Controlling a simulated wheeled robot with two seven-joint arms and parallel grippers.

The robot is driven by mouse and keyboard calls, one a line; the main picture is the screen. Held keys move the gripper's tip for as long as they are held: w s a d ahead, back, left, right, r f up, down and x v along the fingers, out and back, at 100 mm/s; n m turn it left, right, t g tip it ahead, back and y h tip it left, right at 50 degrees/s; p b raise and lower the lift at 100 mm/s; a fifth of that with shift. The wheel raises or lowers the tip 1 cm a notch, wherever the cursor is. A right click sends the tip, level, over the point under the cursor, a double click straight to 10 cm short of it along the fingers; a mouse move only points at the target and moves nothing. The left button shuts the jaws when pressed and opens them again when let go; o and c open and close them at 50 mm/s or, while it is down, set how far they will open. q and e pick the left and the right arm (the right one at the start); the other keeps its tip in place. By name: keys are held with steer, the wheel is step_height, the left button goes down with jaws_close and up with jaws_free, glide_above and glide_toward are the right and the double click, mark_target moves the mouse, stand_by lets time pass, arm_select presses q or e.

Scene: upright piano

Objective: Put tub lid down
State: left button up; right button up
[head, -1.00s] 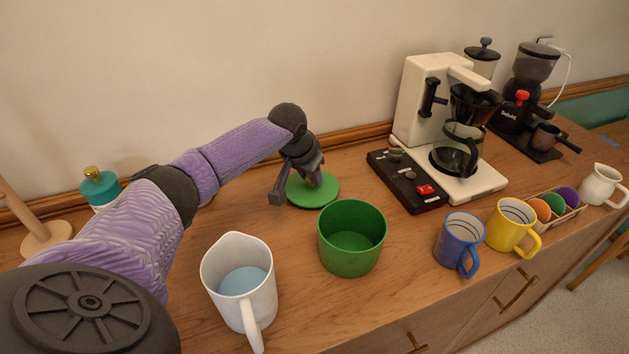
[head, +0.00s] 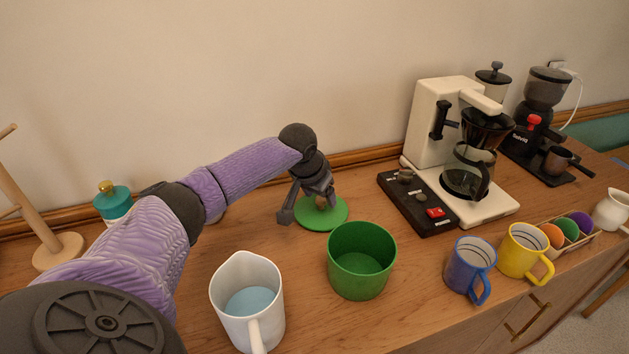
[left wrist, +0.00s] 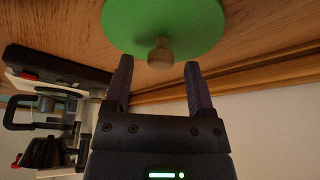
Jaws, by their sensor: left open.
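The green tub lid (head: 336,220) lies flat on the wooden counter behind the green tub (head: 361,262). In the left wrist view the lid (left wrist: 160,18) shows with its pale wooden knob (left wrist: 160,54). My left gripper (head: 311,208) is at the lid, and its fingers are apart. In the left wrist view the gripper (left wrist: 156,68) is open, with the knob near and between its fingertips and clear space beside it. The tub is open and empty. My right gripper is not in view.
A white pitcher (head: 247,305) stands in front, left of the tub. A coffee maker (head: 440,125) with a black control panel (head: 415,200) stands right of the lid. Blue (head: 468,268) and yellow (head: 522,252) mugs stand near the front edge. The wall is close behind the lid.

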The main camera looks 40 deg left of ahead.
arm_select(q)
steer(key=p+v, duration=0.3)
steer(key=v, duration=0.7)
steer(key=shift+s+r, duration=0.2)
steer(key=shift+r, duration=0.15)
